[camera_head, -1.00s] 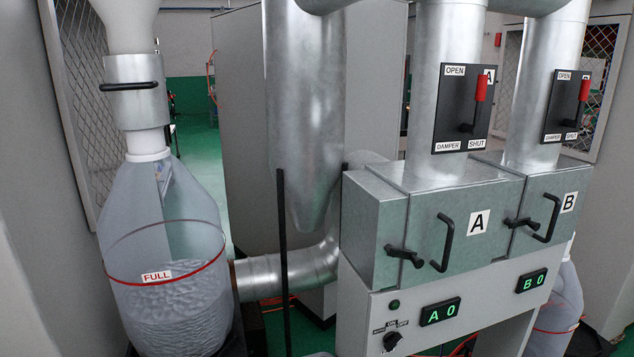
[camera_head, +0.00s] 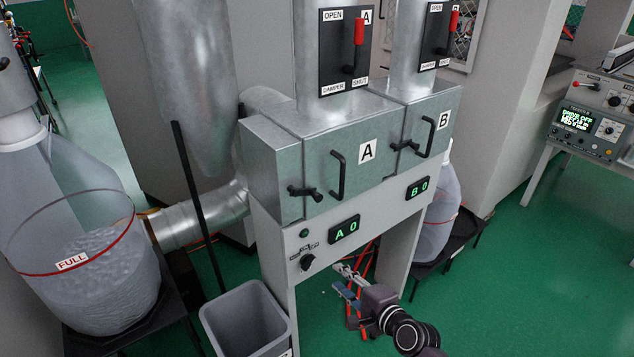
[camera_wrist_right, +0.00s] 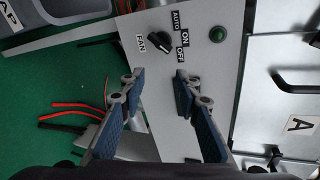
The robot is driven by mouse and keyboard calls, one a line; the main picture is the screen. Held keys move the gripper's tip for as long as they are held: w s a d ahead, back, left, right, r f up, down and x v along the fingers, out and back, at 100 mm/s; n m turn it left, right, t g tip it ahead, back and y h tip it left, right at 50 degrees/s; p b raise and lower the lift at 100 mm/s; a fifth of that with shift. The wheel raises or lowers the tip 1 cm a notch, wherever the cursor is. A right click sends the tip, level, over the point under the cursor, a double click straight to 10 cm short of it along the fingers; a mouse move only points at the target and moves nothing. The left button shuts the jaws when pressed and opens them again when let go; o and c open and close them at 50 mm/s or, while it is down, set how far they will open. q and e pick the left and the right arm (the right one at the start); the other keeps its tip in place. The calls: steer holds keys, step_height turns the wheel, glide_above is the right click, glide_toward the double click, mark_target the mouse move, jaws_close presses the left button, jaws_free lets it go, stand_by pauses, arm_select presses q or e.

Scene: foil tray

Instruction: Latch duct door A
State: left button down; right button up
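Duct door A (camera_head: 352,165) is a grey metal panel marked "A" on the front of the duct box, with a black bar handle (camera_head: 338,176). It looks closed, though I cannot tell whether it is fully flush. Its black latch lever (camera_head: 304,192) at the lower left lies roughly sideways. In the right wrist view, the door's "A" label (camera_wrist_right: 299,124) and handle (camera_wrist_right: 297,82) are at the right. My right gripper (camera_head: 345,279) is open and empty, low in front of the cabinet, below and apart from the latch. It also shows in the wrist view (camera_wrist_right: 158,84). My left gripper is out of view.
The fan knob (camera_head: 307,262), green button (camera_head: 304,233) and "A 0" display (camera_head: 344,229) sit below the door. A grey bin (camera_head: 245,318) stands at the front left, beside a bag marked "FULL" (camera_head: 72,262). Door B (camera_head: 432,130) is at the right. Green floor is free at right.

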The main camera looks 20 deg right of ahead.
mark_target(321, 201)
steer(key=r+m+t, duration=0.1)
steer(key=r, duration=0.6)
steer(key=w+a+r+m+t+y+p, duration=0.1)
steer(key=r, duration=0.6)
steer(key=w+r+m+t+y+p, duration=0.1)
steer(key=r, duration=0.6)
steer(key=shift+a+r, duration=0.25)
steer(key=shift+r, duration=0.05)
steer(key=p+x, duration=0.1)
steer(key=x, duration=0.6)
steer(key=shift+w+a, duration=0.1)
steer(key=shift+w, duration=0.05)
steer(key=shift+c, duration=0.4)
